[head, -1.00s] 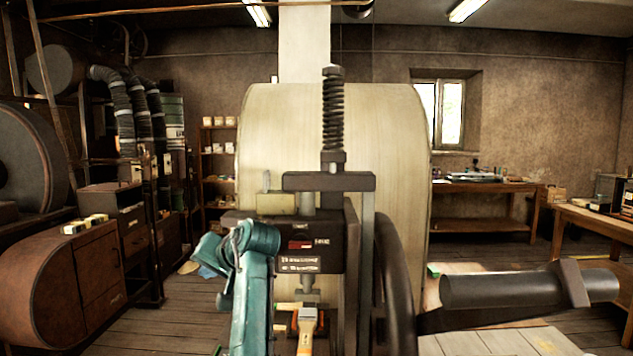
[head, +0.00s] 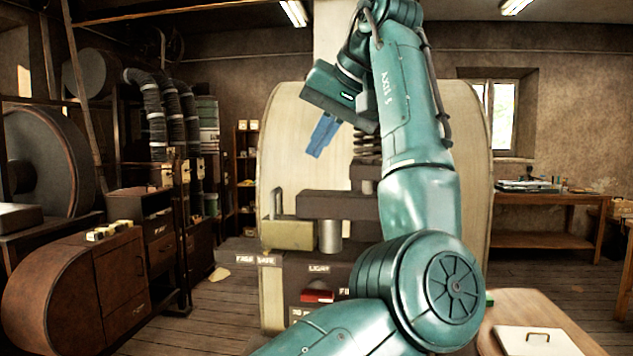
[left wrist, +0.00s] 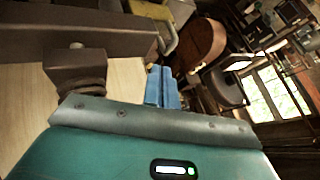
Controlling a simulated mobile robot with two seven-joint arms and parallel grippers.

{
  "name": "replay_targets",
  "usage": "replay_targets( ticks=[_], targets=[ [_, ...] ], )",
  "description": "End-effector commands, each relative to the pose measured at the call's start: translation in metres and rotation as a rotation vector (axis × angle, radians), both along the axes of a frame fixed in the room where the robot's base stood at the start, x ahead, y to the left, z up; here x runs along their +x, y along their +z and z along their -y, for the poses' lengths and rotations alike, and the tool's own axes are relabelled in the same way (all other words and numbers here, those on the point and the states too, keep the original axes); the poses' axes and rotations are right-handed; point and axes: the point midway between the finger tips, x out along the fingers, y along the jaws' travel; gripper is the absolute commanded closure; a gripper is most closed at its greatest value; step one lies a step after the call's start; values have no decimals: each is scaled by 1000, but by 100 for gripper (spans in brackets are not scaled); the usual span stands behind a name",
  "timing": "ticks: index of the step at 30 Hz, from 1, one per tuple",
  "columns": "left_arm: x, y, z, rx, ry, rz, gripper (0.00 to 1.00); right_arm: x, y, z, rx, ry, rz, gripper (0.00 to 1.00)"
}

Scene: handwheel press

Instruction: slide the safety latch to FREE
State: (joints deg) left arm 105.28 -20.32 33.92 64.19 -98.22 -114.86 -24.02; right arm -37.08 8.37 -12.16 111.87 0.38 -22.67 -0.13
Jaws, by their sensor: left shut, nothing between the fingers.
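The safety latch (head: 287,235) appears to be the olive-yellow block with a thin upright handle, on top of the dark press body (head: 345,270). Small labels reading FREE and what looks like SAFE (head: 255,260) sit below its left part. My left gripper (head: 318,150) has blue fingers, shut and empty, pointing down-left above the latch and clear of it. My right gripper is out of view.
A dark crossbar (head: 335,204) and a screw, partly behind my arm, stand just right of the latch. My left arm hides the press's right side. A red part (head: 318,296) is on the press front. Free air lies left of the latch.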

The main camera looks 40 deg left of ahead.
Motion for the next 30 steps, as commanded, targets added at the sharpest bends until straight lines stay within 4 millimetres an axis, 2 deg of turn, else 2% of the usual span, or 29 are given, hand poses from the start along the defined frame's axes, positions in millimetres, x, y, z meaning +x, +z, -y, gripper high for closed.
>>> replay_targets(
  ticks=[14, 17, 30],
  targets=[
    [-2, 0, -1, -4, 4, 0, 100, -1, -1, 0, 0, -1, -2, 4],
    [-1, -7, -7, -5, 7, -1, 100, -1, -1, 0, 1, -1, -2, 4],
    [8, -63, -53, -4, 2, 0, 100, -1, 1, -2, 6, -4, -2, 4]
  ],
)
